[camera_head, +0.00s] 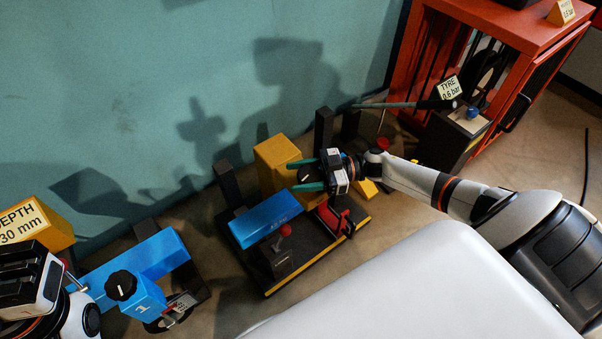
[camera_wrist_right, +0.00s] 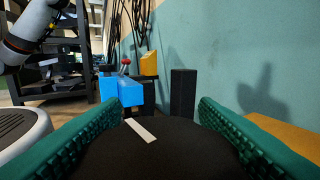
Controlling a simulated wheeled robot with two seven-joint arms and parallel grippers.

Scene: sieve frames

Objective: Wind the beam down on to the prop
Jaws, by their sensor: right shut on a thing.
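The blue beam (camera_head: 268,218) with a faint label lies over a dark base, left of my right gripper. My right gripper (camera_head: 305,175) has green fingers and comes in from the right. It is shut on a black knob, which shows in the right wrist view (camera_wrist_right: 185,150) with a white bar on top and a green finger on each side. I cannot tell which part is the prop, or whether the beam touches anything below. My left gripper (camera_head: 28,275) is at the lower left edge of the head view; its fingertips cannot be made out.
A yellow block (camera_head: 278,165) and a dark post (camera_head: 228,183) stand by the wall. A red-knobbed post (camera_head: 283,250) stands in front of the beam. A blue device (camera_head: 148,262) is at the left, an orange frame (camera_head: 505,25) at the upper right.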

